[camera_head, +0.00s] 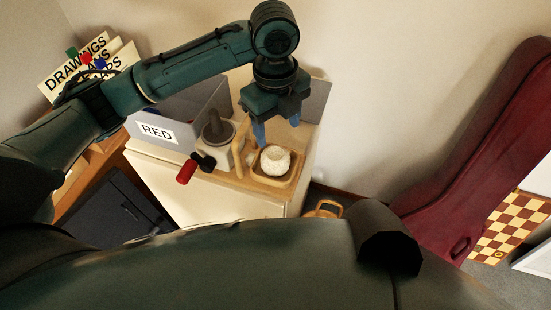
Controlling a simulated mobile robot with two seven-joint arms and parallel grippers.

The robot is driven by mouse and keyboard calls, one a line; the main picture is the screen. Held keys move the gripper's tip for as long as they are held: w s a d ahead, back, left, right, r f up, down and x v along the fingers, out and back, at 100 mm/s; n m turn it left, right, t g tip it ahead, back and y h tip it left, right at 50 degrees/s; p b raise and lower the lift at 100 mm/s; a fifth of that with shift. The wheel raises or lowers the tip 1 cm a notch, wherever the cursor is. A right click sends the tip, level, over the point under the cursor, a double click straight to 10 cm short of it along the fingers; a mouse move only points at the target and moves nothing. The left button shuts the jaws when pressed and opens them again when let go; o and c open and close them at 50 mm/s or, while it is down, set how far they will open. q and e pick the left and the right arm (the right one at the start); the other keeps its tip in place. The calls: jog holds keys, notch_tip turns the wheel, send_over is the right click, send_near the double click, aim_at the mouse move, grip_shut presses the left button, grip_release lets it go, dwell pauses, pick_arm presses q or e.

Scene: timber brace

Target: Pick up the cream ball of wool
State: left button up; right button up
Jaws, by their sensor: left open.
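The cream ball of wool (275,160) sits in a small wooden tray (268,188) on top of a cream cabinet, near its right front corner. My left gripper (277,136) points down just above and behind the ball. Its blue fingers are apart, with nothing seen between them. I cannot tell whether a finger touches the ball. My right gripper does not show.
Left of the tray stands a wool winder (219,138) with a grey cone and a red-handled crank (187,171). A grey bin labelled RED (155,132) is further left. A dark red instrument case (470,150) leans at the right.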

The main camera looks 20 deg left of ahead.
aim_at(275, 153)
pick_arm(q)
jog(key=f, duration=1.2)
jog(key=shift+w+a, duration=0.3)
jog(key=shift+a, duration=0.05)
jog(key=shift+c, duration=0.5)
jog(key=c, duration=0.5)
jog(key=shift+c, duration=0.2)
